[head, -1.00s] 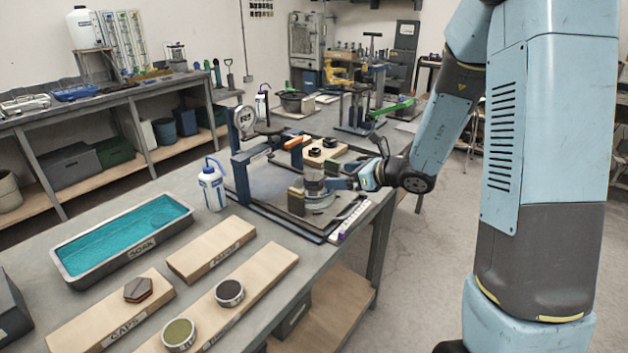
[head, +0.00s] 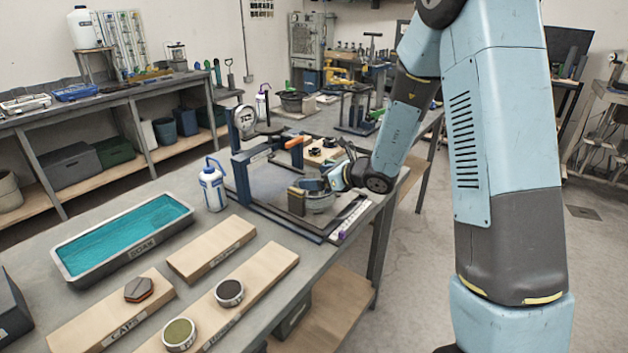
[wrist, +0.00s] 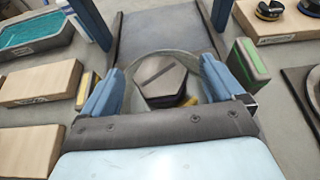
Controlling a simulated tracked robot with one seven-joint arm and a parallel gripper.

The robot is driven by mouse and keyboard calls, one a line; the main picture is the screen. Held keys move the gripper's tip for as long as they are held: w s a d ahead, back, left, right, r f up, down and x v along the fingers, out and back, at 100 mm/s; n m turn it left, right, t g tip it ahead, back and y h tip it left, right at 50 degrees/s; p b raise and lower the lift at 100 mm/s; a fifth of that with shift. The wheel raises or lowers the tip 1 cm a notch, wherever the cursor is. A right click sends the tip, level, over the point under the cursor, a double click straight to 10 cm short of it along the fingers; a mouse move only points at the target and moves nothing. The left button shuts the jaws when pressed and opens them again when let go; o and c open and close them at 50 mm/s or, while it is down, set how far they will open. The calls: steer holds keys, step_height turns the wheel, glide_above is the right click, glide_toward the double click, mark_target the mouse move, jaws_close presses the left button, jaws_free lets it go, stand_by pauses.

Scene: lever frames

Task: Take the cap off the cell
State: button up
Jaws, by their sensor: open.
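The cell (head: 320,206) is a grey cylinder standing on the base of the blue press frame. In the wrist view its round rim (wrist: 150,56) surrounds a dark hexagonal cap (wrist: 163,82) with a line across its top. My gripper (head: 314,185) reaches in from the right, at the top of the cell. In the wrist view my gripper (wrist: 162,74) is open, with one blue finger on each side of the cap. A gap shows between the fingers and the cap. The head view hides most of the cap behind the gripper.
The blue frame (head: 238,172) with its dial stands close to the cell. A wash bottle (head: 212,186), a teal soak tray (head: 72,267) and a caps board (head: 95,322) holding one hexagonal cap lie to the left and front. A parts board (head: 252,290) bears two round pieces.

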steer(key=shift+c, duration=0.4)
steer(key=c, duration=1.3)
steer(key=shift+r, duration=0.15)
